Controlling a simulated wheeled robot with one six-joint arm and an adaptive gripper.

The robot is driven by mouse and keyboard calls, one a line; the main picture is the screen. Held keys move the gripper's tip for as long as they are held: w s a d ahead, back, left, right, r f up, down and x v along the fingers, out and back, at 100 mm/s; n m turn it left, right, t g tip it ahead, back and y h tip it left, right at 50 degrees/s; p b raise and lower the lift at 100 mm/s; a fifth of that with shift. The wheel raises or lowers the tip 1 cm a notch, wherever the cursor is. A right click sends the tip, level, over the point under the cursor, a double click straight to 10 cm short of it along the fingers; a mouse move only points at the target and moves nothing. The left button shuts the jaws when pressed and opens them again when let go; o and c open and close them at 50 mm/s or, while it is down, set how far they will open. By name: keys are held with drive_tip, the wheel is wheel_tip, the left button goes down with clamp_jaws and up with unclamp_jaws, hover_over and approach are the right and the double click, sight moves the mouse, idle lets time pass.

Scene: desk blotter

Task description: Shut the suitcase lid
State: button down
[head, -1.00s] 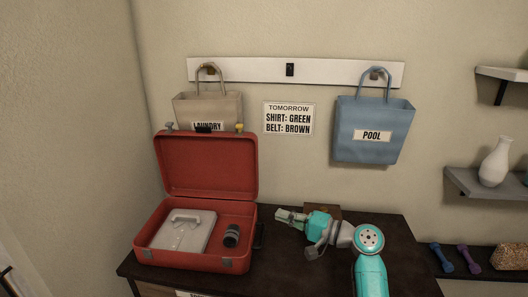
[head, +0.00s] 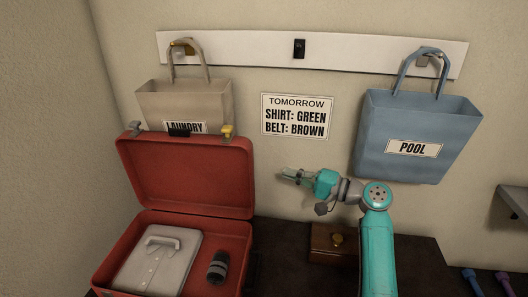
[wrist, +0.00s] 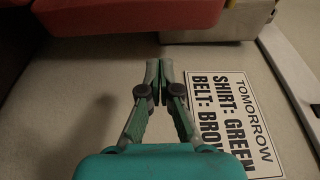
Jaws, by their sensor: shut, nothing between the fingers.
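The red suitcase (head: 105,268) stands open on the dark desk at the lower left. Its lid (head: 190,178) is raised upright at the back. Part of the red lid (wrist: 130,14) shows at the top of that view.
A beige laundry bag (head: 205,98) hangs behind the lid, and a blue pool bag (head: 410,120) hangs at the right. A note (head: 297,116) is on the wall between them. A small brown box (head: 325,246) sits on the desk (head: 290,280) below my arm.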

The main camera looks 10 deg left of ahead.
drive_tip(key=x, duration=1)
drive_tip(key=shift+w, duration=0.35)
drive_tip(key=shift+s, duration=0.1)
drive_tip(key=s+f+n+g+y, duration=0.1)
drive_tip(key=s+n+y, duration=0.1)
drive_tip(key=s+n, duration=0.8)
drive_tip(key=s+f+n+g+y, duration=0.2)
drive_tip(key=s+f+n, duration=0.3)
drive_tip(key=s+f, duration=0.5)
drive_tip(key=shift+s+d+f+n+g, duration=0.3)
drive_tip(key=shift+s+d+f+g, duration=0.1)
drive_tip(key=shift+s, duration=1.2)
